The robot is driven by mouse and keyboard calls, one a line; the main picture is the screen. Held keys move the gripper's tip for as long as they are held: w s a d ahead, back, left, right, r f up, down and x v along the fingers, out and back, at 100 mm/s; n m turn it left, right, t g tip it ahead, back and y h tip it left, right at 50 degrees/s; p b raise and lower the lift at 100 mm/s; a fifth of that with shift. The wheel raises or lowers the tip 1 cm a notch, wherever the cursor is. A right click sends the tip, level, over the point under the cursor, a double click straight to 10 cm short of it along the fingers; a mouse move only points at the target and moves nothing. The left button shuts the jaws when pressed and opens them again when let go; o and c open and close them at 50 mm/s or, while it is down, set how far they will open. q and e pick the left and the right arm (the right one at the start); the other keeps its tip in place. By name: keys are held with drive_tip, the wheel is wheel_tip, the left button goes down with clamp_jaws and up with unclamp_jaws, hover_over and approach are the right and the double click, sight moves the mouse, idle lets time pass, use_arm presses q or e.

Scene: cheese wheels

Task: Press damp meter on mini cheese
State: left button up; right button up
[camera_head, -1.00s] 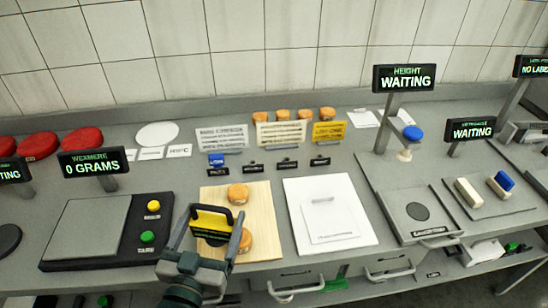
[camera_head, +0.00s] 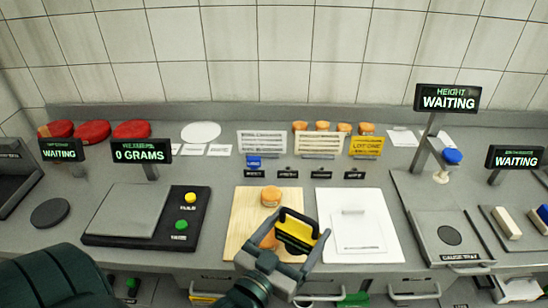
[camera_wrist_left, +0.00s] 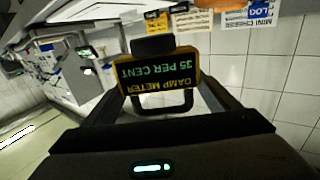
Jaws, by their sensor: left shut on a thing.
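The damp meter (camera_head: 296,232) is yellow and black with a black handle. My left gripper (camera_head: 298,244) is shut on it and holds it over the right edge of the wooden board (camera_head: 240,222). In the left wrist view the meter (camera_wrist_left: 158,75) appears upside down and reads 35 PER CENT. One orange mini cheese (camera_head: 271,196) sits on the board, behind and left of the meter. A second mini cheese (camera_head: 268,241) lies nearer, partly hidden by the meter and gripper. I cannot tell whether the meter touches it. My right gripper is not in view.
A scale (camera_head: 130,212) reading 0 GRAMS stands left of the board. A white board (camera_head: 382,238) lies to its right, then the height gauge (camera_head: 437,232). Labels, signs and several orange cheeses (camera_head: 322,126) line the back. Red wheels (camera_head: 131,130) sit at back left.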

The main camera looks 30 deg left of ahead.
use_arm(q)
drive_tip(key=shift+w+r+p, duration=0.15)
drive_tip(key=shift+p, duration=0.15)
drive_tip(key=w+a+r+p, duration=0.3)
drive_tip(key=w+a+p, duration=0.8)
drive_tip(key=a, duration=0.4)
drive_tip(key=shift+w+a+r+y, duration=0.3)
drive_tip(key=shift+w+a+r, duration=0.1)
drive_tip(key=shift+w, duration=0.5)
drive_tip(key=shift+f, duration=0.2)
drive_tip(key=b, duration=0.5)
hover_over(271, 192)
drive_tip(key=shift+f, duration=2.4)
drive_tip(key=shift+f+b, duration=0.4)
drive_tip(key=shift+f, duration=0.35)
